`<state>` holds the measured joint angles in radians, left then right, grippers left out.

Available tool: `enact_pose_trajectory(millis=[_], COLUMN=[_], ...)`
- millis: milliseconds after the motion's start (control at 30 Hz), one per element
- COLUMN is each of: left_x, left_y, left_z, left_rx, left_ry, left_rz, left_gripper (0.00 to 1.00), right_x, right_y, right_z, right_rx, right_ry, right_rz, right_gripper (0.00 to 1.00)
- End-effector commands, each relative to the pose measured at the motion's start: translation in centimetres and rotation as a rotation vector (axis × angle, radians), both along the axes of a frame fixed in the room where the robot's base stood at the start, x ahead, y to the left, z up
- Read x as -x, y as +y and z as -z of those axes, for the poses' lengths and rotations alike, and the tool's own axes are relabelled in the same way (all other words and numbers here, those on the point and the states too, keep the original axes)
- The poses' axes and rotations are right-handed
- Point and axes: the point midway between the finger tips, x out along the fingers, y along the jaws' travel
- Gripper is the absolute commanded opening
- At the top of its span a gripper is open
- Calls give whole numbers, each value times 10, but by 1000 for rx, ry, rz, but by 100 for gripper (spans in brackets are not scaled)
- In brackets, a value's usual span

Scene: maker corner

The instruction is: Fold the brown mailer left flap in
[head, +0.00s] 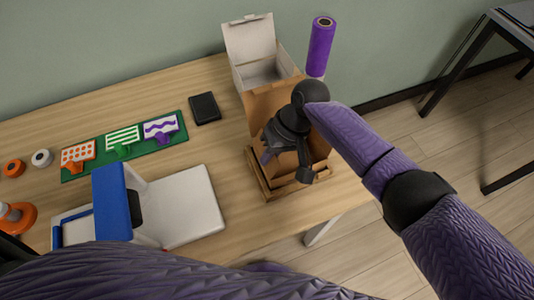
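The brown mailer (270,101) stands open in a shallow wooden tray (270,190) near the table's right front edge, with its tall back panel raised. My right gripper (286,163) is over the mailer's opening, pointing down. Its fingers look spread, with brown cardboard showing between them. The gripper hides much of the mailer's inside and left side, so I cannot tell how the left flap lies or whether a finger touches it. My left arm crosses the bottom of the head view, but its gripper does not show.
A white open box (250,42) stands behind the mailer, beside a purple roll (320,45). A black block (205,108), a green mat (73,174) with cards and stamps, and a white-and-blue machine (185,205) lie to the left. Bare wood lies between them.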

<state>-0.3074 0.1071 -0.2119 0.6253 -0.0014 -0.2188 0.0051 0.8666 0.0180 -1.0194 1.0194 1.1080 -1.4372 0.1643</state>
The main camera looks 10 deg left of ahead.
Motion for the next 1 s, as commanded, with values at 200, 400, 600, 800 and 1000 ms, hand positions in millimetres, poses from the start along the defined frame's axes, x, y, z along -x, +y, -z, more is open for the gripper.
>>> enact_pose_trajectory(millis=[200,400,600,800,1000], left_x=[5,7,7,7,6], left_y=[2,5,7,7,7], left_z=[5,6,6,6,6], left_rx=[-5,-9,-12,-12,-13], left_ry=[10,16,17,17,14], left_rz=[1,1,1,1,1], left_gripper=[59,59,59,59,59], right_x=[-1,-2,-2,-2,-2], right_y=[-2,-2,-2,-2,-2], right_z=[2,2,1,1,1], right_rx=[-64,-86,-89,-89,-88], right_ry=[45,60,62,61,61], right_rz=[1,0,0,0,0], right_gripper=[0,0,0,9,39])
